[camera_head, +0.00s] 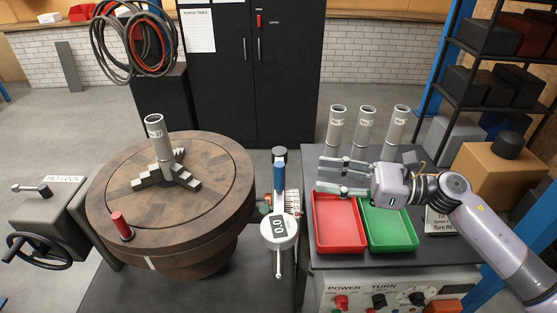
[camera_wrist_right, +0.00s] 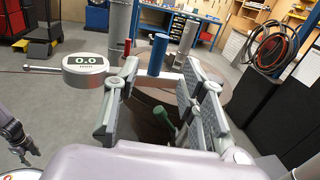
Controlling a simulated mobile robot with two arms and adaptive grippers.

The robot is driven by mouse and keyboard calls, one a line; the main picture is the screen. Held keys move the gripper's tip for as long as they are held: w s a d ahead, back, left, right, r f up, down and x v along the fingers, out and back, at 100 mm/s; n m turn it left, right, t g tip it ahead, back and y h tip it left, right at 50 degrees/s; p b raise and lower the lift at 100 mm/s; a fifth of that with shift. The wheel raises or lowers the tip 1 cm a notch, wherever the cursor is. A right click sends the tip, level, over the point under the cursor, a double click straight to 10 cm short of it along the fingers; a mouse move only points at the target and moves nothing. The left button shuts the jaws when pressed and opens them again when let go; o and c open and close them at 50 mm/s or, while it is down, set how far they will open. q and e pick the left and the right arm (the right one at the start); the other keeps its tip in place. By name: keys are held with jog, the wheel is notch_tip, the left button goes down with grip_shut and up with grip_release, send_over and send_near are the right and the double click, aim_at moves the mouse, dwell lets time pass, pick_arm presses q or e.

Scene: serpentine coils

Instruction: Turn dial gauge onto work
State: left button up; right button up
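The dial gauge (camera_head: 279,230) has a round white face reading about 0.0 and a thin stem with a ball end pointing toward me. It stands at the right edge of the turntable (camera_head: 222,222), beside a post with a blue handle (camera_head: 280,168). A pale work cylinder (camera_head: 156,135) stands upright in the turntable's jaws. My right gripper (camera_head: 322,176) is open and empty above the red tray, pointing left toward the blue handle. In the right wrist view the blue handle (camera_wrist_right: 158,55) shows beyond its open fingers, and the gauge (camera_wrist_right: 86,70) is left of them. My left gripper (camera_wrist_right: 25,145) shows there, fingers apart.
A red tray (camera_head: 339,247) and a green tray (camera_head: 414,240) lie on the right bench, with several upright cylinders (camera_head: 367,127) behind. A red knob (camera_head: 121,224) stands on the turntable rim. A handwheel box (camera_head: 42,222) is at left. A shelf rack (camera_head: 480,95) stands at right.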

aim_at(279, 170)
jog(key=a+p, duration=0.1)
jog(key=a, duration=0.2)
jog(key=w+a+p, duration=0.1)
jog(key=a, duration=0.2)
jog(key=w+a+p, duration=0.1)
jog(key=a, duration=0.2)
jog(key=shift+a+r+p, duration=0.1)
jog(key=shift+a+p, duration=0.1)
jog(key=shift+p, duration=0.2)
jog(key=shift+a, duration=0.4)
pick_arm(q)
jog(key=r, duration=0.2)
jog(key=a+r, duration=0.1)
jog(key=r, duration=0.1)
jog(key=shift+a+r, duration=0.15)
jog(key=shift+r, duration=0.2)
jog(key=shift+a, duration=0.3)
pick_arm(e)
grip_shut()
